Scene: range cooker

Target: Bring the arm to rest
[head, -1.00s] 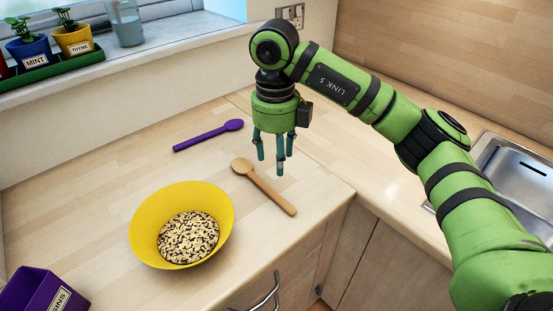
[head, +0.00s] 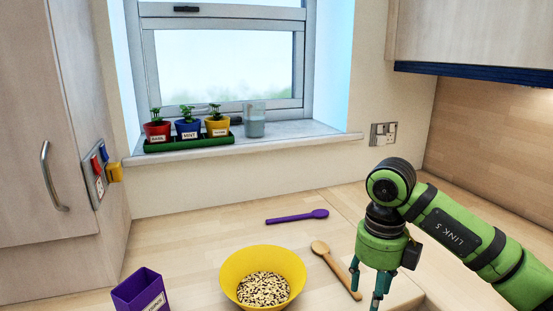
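My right gripper (head: 367,287) comes in from the right in the head view and points down, on the right side of the picture. Its fingers are spread apart and nothing shows between them. It appears above the worktop (head: 190,232), just right of the wooden spoon's handle. The lower fingertips reach close to the bottom edge of the picture. My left gripper is not in view.
A yellow bowl (head: 231,268) of speckled pieces stands left of a wooden spoon (head: 331,262). A purple spoon (head: 292,217) lies behind them, and a purple labelled box (head: 130,290) at left. Potted herbs (head: 188,128) and a jar (head: 254,120) stand on the windowsill.

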